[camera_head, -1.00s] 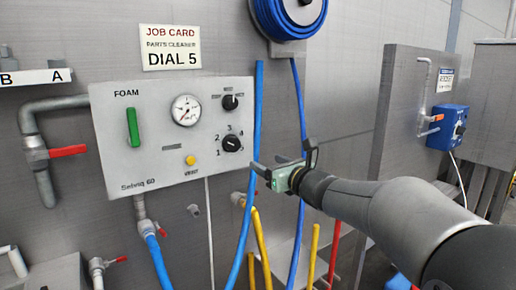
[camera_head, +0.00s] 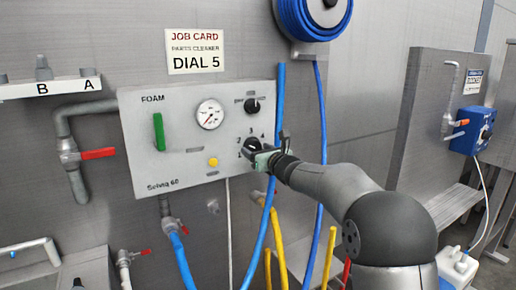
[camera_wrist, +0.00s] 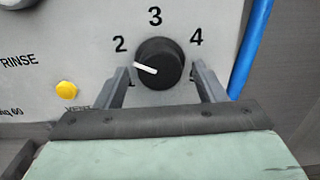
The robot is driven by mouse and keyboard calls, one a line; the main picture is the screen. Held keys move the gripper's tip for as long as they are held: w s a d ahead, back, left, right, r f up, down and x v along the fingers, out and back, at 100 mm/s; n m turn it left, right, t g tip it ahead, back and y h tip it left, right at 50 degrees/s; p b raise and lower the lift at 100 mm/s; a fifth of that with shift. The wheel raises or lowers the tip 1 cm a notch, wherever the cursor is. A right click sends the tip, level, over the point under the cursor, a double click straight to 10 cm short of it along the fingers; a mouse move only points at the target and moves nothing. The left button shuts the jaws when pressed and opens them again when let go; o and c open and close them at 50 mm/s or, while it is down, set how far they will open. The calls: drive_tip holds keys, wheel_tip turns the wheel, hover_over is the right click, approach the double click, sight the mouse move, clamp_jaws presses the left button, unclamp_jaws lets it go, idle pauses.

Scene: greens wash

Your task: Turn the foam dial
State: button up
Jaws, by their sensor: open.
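The foam dial (camera_wrist: 165,60) is a round black knob with a white pointer line, on the grey foam panel (camera_head: 185,125). In the wrist view its pointer aims left and slightly up, just below the 2. The numbers 2, 3 and 4 show around it; the 1 is mostly covered by the left finger. My gripper (camera_wrist: 162,74) is open, with one finger on each side of the dial's lower part. Whether the fingers touch it I cannot tell. In the head view my gripper (camera_head: 262,152) is at the panel and partly covers the dial (camera_head: 251,144).
A job card (camera_head: 196,51) above the panel reads DIAL 5. The panel also carries a gauge (camera_head: 210,113), an upper black knob (camera_head: 252,105), a green handle (camera_head: 159,131) and a yellow button (camera_head: 212,162). A blue hose (camera_head: 277,100) hangs close on the right.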

drive_tip(key=c, duration=1)
